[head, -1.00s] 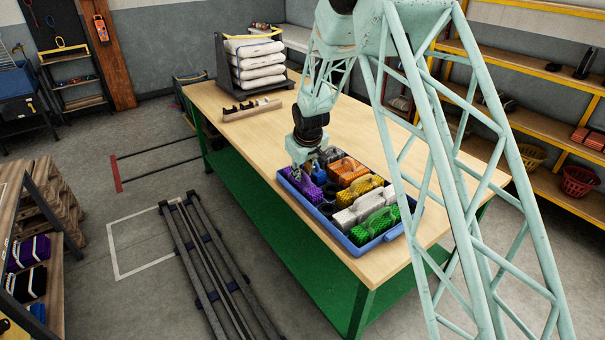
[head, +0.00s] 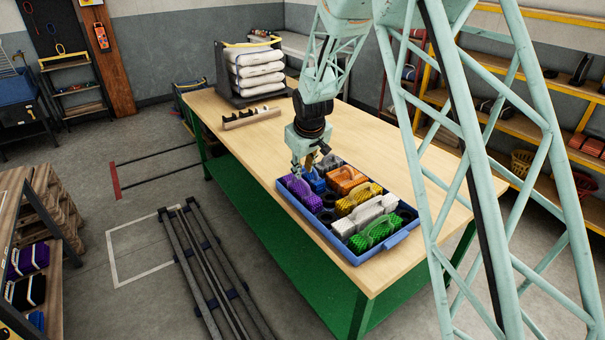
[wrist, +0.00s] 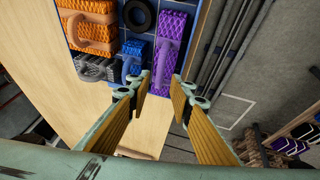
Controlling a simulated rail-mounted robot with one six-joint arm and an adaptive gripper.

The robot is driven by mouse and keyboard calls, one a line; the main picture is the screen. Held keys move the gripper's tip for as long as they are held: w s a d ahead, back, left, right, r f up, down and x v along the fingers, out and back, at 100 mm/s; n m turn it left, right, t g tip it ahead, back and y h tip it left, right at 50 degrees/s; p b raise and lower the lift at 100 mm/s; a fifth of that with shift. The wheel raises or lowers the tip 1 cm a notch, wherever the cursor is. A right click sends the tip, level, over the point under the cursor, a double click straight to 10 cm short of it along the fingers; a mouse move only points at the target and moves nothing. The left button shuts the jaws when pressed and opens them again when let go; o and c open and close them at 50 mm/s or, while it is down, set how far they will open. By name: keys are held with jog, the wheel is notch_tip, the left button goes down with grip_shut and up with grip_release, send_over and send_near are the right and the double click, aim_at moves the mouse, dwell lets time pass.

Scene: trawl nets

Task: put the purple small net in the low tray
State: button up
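A purple small net (head: 302,193) with a carry handle lies at the left end of a low blue tray (head: 330,237) on the table. In the wrist view, the purple net (wrist: 168,42) lies beside a small blue net (wrist: 135,58). My gripper (head: 308,165) is above that end of the tray. In the wrist view, my gripper (wrist: 161,82) is open, its fingertips apart to either side of the net's near end. Nothing is held. The gap in height between fingertips and net is hard to judge.
Orange (head: 346,180), yellow (head: 359,200), white (head: 363,215) and green (head: 376,231) nets and dark rings share the tray. A rack of white rolls (head: 256,72) and a wooden block with pegs (head: 252,116) stand farther back. The wooden table top (head: 240,150) is clear between.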

jog(key=shift+v, duration=1.55)
jog(key=shift+r, duration=0.1)
